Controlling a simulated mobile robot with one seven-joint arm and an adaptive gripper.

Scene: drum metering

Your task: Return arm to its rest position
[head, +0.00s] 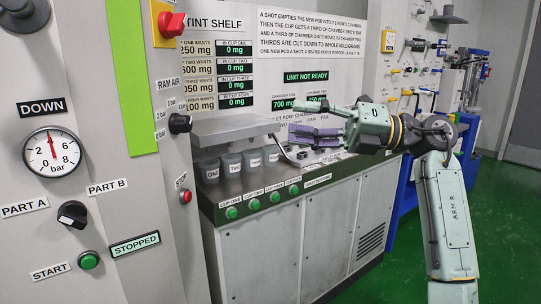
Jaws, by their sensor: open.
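My arm (447,215) rises at the right of the head view, its pale green link marked "ARM R". It bends at the top and reaches left to the wrist (372,128).
Several grey cups (232,166) stand under a metal hood (235,128) on the bench (260,240), left of my gripper. Green cup buttons (254,204) line its front. A panel with a gauge (52,162) is at the near left. Green floor (395,270) is open at right.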

